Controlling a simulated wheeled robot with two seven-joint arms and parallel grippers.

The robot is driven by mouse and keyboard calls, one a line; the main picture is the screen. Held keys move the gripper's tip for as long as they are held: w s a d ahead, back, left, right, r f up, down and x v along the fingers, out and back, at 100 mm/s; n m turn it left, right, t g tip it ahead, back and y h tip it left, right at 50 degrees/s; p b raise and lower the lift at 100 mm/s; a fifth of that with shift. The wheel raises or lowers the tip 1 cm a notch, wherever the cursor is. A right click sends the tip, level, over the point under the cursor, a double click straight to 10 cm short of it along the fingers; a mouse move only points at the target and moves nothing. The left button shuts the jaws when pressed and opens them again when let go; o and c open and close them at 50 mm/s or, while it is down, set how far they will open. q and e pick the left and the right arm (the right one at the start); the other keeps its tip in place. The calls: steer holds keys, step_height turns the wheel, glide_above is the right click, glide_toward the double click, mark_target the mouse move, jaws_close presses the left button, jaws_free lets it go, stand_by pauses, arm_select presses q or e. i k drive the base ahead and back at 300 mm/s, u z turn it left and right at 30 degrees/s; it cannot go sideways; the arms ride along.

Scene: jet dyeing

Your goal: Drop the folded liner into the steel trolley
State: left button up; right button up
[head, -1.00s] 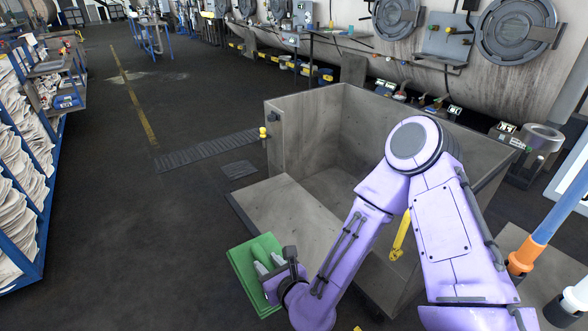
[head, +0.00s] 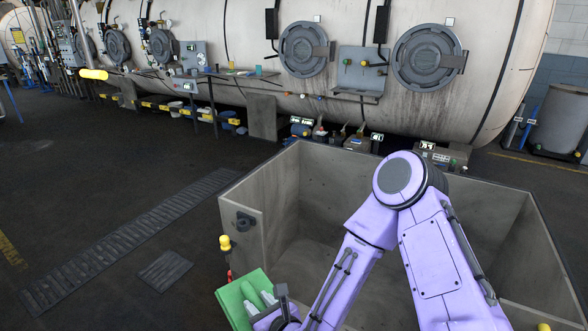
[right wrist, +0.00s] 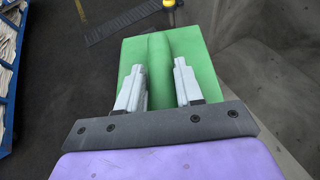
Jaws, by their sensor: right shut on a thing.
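The folded liner (head: 236,297) is a flat green piece at the bottom of the head view, near the left edge of the trolley. My right gripper (head: 259,297) is shut on it; in the right wrist view, the two pale fingers (right wrist: 160,75) pinch a raised fold in the green liner (right wrist: 195,60). The steel trolley (head: 330,180) is a large, open grey box in the middle and right of the head view. Its wall shows right of the liner in the right wrist view (right wrist: 270,45). My arm hides part of its inside. My left gripper is out of view.
A long pale dyeing vessel (head: 240,55) with round grey hatches runs along the back. A yellow-topped fitting (head: 225,243) stands at the trolley's left corner. A dark grating (head: 130,235) lies on open floor to the left. Blue racking (right wrist: 10,90) shows at the right wrist view's left edge.

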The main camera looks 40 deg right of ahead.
mark_target(364, 303)
steer(key=z, duration=1.15)
steer(key=i, duration=1.1)
steer(key=z, duration=1)
